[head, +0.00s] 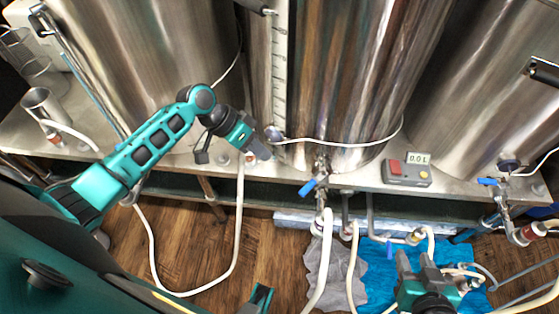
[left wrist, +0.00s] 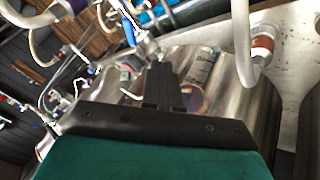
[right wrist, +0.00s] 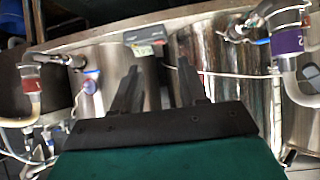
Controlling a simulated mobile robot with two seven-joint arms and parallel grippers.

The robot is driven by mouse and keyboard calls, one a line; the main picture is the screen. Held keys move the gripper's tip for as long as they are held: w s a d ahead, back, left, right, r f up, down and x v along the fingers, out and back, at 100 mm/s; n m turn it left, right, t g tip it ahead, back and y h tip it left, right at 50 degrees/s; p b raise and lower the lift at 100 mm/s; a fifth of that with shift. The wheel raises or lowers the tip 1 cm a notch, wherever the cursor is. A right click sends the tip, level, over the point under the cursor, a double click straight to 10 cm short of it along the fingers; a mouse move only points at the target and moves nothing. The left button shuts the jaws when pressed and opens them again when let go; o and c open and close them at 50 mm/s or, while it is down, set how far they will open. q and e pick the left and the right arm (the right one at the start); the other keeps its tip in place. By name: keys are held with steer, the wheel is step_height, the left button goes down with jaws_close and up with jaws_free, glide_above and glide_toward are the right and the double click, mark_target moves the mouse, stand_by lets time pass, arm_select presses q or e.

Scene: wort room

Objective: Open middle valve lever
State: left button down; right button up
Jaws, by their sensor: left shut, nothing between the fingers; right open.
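The middle valve (head: 322,180) sits low on the front of the middle steel kettle, with a blue lever (head: 307,187) slanting down to the left, at an angle to its pipe. The lever also shows beyond the fingers in the left wrist view (left wrist: 130,32), and at upper right in the right wrist view (right wrist: 262,41). My left gripper (head: 257,145) is shut and empty, above and left of the lever and apart from it; its fingers (left wrist: 162,75) are together. My right gripper (head: 416,258) is open and empty, low and right of the valve.
A grey meter box (head: 405,173) stands on the steel shelf right of the valve. The right valve's blue lever (head: 488,182) is further right. White hoses (head: 322,270) hang below the valves. A red-collared hose fitting (head: 250,158) is close to my left gripper.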

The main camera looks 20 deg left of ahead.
mark_target(314, 183)
arm_select(q)
steer(key=d+f+b, duration=0.1)
steer(key=d+f, duration=0.6)
steer(key=d, duration=0.2)
steer(key=shift+f, duration=0.2)
arm_select(e)
steer(key=shift+w+a+f+y, duration=0.2)
steer(key=shift+a+y, duration=0.1)
steer(key=shift+a, duration=0.15)
arm_select(q)
steer(key=shift+w, duration=0.1)
